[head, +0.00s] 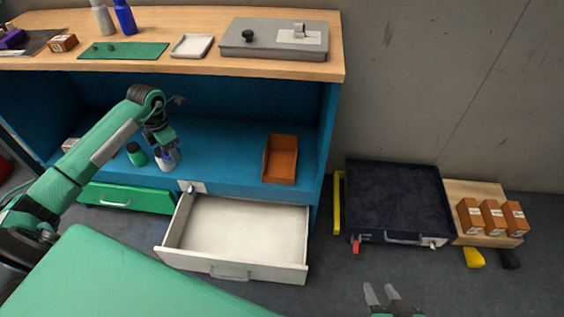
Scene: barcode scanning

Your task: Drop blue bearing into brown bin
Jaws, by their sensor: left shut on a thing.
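My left gripper (166,152) reaches into the blue shelf and points down. It is shut on a small blue and whitish round piece, the blue bearing (168,162), partly hidden by the fingers. The brown bin (281,159) stands on the shelf to the right of the gripper, clearly apart from it. The bin is open at the top and I see nothing in it. My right gripper (382,296) is at the bottom edge of the view, with its two fingertips apart and nothing between them.
A green round container (137,154) stands just left of the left gripper. An open white drawer (235,225) juts out below the shelf, beside a closed green drawer (125,199). A dark tray (397,200) and brown boxes (491,217) are on the right. Shelf between gripper and bin looks clear.

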